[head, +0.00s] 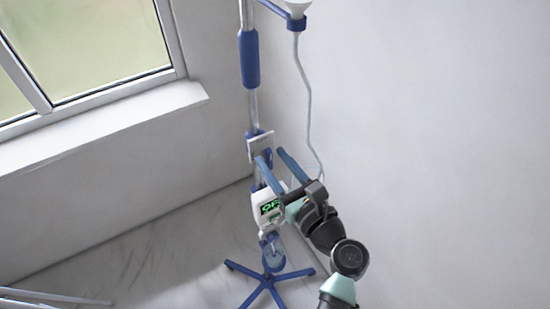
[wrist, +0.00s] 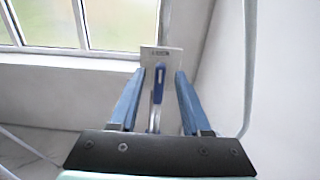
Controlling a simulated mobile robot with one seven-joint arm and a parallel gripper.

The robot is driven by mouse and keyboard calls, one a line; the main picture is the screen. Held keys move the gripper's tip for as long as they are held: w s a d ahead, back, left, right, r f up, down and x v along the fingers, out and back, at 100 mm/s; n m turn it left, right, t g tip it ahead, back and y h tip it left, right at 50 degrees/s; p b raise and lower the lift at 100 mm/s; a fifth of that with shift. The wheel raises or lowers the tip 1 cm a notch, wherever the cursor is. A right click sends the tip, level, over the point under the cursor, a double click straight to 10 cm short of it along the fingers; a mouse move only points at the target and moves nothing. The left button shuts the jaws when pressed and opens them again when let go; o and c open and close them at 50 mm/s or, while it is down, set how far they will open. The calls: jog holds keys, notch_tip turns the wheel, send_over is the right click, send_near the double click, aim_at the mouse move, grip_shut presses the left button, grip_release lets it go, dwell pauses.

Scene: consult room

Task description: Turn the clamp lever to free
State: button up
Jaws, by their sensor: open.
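The clamp lever (wrist: 161,84) has a blue grip and a silver lower part. In the wrist view it stands nearly upright in front of a white plate (wrist: 172,58) with small, unreadable marking. My gripper (wrist: 160,73) is open, with one blue finger on each side of the lever and a visible gap to both. In the head view my gripper (head: 272,155) reaches the pole from the lower right, its fingertips at the white plate (head: 258,143). The lever is mostly hidden or too small to make out there.
The pole (head: 253,105) carries a blue sleeve (head: 249,59), a white box with a green display (head: 269,208) and a blue legged base (head: 266,282). A thin tube (head: 304,85) hangs on the right. A window sill (head: 110,120) is at left; a wall stands close on the right.

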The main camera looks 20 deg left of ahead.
grip_shut()
jog(key=shift+n, duration=0.3)
dwell(0.4)
jog(key=n+b, duration=0.1)
jog(key=n, duration=0.1)
jog(key=n+b, duration=0.1)
jog(key=shift+s+a+f+n+b, duration=0.2)
jog(key=shift+s+f+n+b, duration=0.05)
jog(key=shift+n+b, duration=0.15)
jog(key=n+b, duration=0.1)
jog(key=n, duration=0.1)
jog(key=n+b, duration=0.2)
jog(key=shift+s+a+f+n, duration=0.2)
jog(key=shift+n, duration=0.1)
jog(key=n+b, duration=0.4)
jog(key=shift+s+a+f, duration=0.1)
jog(key=shift+s+f, duration=0.05)
jog(key=shift+f, duration=0.2)
jog(key=n+b, duration=0.4)
jog(key=n, duration=0.1)
jog(key=shift+f, duration=0.1)
